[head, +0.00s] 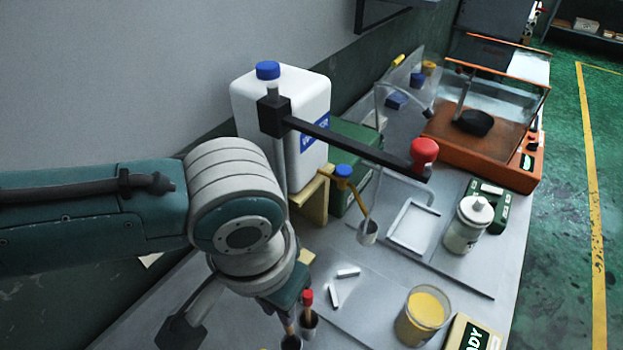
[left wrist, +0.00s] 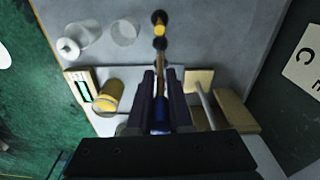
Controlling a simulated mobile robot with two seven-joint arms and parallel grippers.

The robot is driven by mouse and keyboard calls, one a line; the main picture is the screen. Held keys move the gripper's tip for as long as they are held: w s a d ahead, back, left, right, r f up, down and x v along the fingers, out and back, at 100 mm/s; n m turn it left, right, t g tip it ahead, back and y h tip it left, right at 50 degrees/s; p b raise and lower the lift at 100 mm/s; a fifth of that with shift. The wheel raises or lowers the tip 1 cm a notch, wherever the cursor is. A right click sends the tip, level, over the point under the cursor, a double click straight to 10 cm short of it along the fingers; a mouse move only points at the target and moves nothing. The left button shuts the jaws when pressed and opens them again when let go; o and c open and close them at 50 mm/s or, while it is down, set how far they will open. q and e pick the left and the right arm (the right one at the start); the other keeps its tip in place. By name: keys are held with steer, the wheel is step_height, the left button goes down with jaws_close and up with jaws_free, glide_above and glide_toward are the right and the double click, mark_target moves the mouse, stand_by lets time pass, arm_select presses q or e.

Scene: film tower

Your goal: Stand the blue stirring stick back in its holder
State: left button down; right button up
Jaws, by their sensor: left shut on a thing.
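My left gripper (head: 288,306) points down over the near bench. In the left wrist view its fingers (left wrist: 161,98) are shut on the blue stirring stick, whose blue end (left wrist: 160,127) shows between them. In the head view the stick's brown shaft (head: 288,323) comes out below the fingers, over a dark holder cup (head: 291,343). I cannot tell whether its lower end is inside the cup. A red-topped stick (head: 307,299) stands in a neighbouring dark cup (head: 310,319), close beside the gripper. My right gripper is not in view.
A yellow-filled jar (head: 424,316) and a cream box (head: 470,334) are at the right. Two small white pieces (head: 341,283) lie nearby. A stand's black crossbar (head: 345,141) reaches over the bench, past a white canister (head: 290,110). A lidded jar (head: 467,226) stands farther back.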

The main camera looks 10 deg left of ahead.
arm_select(q)
steer(key=shift+f+b, duration=4.65)
steer(key=shift+f, duration=1)
steer(key=c, duration=0.8)
jaws_free()
steer(key=shift+o, duration=0.2)
step_height(320, 180, up, 10)
steer(key=p, duration=0.1)
steer(key=shift+s+a+p, duration=0.15)
steer(key=shift+s+p, duration=0.2)
steer(key=shift+p, duration=0.05)
